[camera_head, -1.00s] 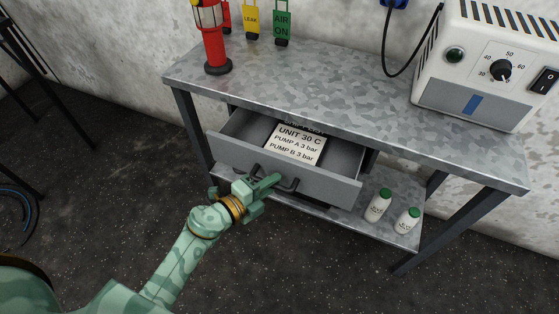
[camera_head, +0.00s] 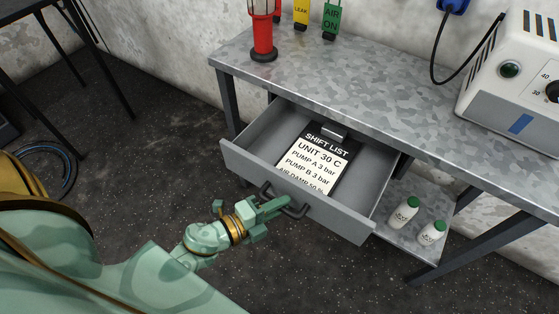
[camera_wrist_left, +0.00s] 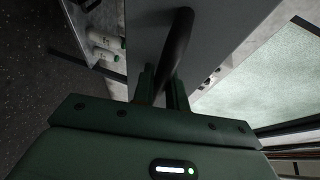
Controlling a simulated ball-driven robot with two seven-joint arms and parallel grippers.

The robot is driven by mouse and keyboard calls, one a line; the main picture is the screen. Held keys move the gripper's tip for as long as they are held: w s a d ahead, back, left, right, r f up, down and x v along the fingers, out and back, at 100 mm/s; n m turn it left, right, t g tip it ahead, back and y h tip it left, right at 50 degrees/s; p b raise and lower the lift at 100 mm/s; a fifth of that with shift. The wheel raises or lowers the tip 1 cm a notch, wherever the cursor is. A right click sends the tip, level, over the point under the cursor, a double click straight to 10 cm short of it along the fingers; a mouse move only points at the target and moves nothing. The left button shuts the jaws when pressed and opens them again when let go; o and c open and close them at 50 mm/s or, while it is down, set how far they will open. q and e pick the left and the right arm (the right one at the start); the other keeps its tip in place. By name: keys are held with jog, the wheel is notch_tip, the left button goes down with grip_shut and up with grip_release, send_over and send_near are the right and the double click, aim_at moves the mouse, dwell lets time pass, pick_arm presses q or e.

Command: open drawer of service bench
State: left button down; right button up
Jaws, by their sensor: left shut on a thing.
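The service bench (camera_head: 350,88) has a speckled grey metal top. Its grey drawer (camera_head: 330,215) is pulled out, and a shift list card (camera_head: 318,158) lies inside with its text showing. My left gripper (camera_head: 280,205) is at the drawer's front, shut on the dark bar handle (camera_head: 295,210). In the left wrist view the handle (camera_wrist_left: 176,45) runs down between the two fingers (camera_wrist_left: 162,88). The fingers hide part of the handle. My right gripper is in neither view.
A white control box (camera_head: 505,95) is at the right. Two white bottles (camera_head: 404,213) with green caps stand on the lower shelf (camera_head: 425,243).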

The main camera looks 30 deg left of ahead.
pick_arm(q)
jog(key=c, duration=1.4)
grip_release()
jog(key=p+v, duration=0.2)
jog(key=v, duration=1.4)
jog(key=shift+s+r, duration=0.1)
jog(key=shift+s, duration=0.05)
